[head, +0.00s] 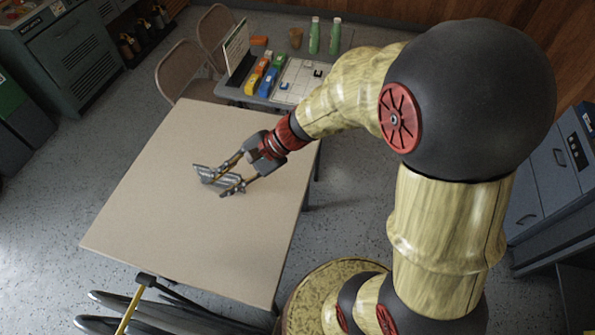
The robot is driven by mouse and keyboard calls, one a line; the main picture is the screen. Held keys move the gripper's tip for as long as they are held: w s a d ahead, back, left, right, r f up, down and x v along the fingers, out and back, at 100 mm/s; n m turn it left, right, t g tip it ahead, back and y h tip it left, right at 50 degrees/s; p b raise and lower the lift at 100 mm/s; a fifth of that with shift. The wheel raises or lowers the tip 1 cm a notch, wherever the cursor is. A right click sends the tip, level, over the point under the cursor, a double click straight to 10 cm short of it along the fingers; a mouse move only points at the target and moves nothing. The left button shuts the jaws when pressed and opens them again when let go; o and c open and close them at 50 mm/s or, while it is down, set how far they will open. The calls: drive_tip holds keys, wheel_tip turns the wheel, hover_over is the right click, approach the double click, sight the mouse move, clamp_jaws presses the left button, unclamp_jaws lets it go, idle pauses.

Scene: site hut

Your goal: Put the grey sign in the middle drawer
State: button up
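A grey, ridged metallic piece, which looks like the grey sign (207,172), is at the middle of the beige tabletop (170,215). My gripper (222,182) reaches down to it from the upper right, with its two fingers spread apart and the piece between or just under their tips. I cannot tell whether the fingers press on it or whether it touches the table. A blue-grey drawer cabinet (548,165) stands at the right edge, partly hidden behind my arm. The drawer fronts that show look shut; I cannot tell which is the middle one.
A side table beyond holds coloured blocks (268,80), green bottles (314,36), an upright board (237,48) and a white grid sheet (300,78). Folding chairs (184,72) stand at the table's far left. The rest of the beige tabletop is clear.

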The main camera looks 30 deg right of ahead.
drive_tip(key=s+d+r+n+h, duration=0.3)
drive_tip(key=s+r+n, duration=0.1)
drive_tip(key=s+n, duration=0.1)
drive_tip(key=s+d+r+n+h, duration=0.3)
drive_tip(key=s+r+n, duration=0.1)
drive_tip(key=s+n, duration=0.1)
drive_tip(key=shift+s+d+h, duration=0.3)
drive_tip(key=shift+s, duration=0.6)
drive_tip(key=shift+o, duration=0.4)
drive_tip(key=s+d+r+n+t+h, duration=0.2)
drive_tip(key=d+r+n+h, duration=0.1)
drive_tip(key=d, duration=0.3)
drive_tip(key=shift+s+r+t, duration=0.35)
drive_tip(key=shift+r+t, duration=0.05)
drive_tip(key=shift+r, duration=0.5)
drive_tip(key=shift+d+r, duration=0.1)
drive_tip(key=shift+d, duration=0.1)
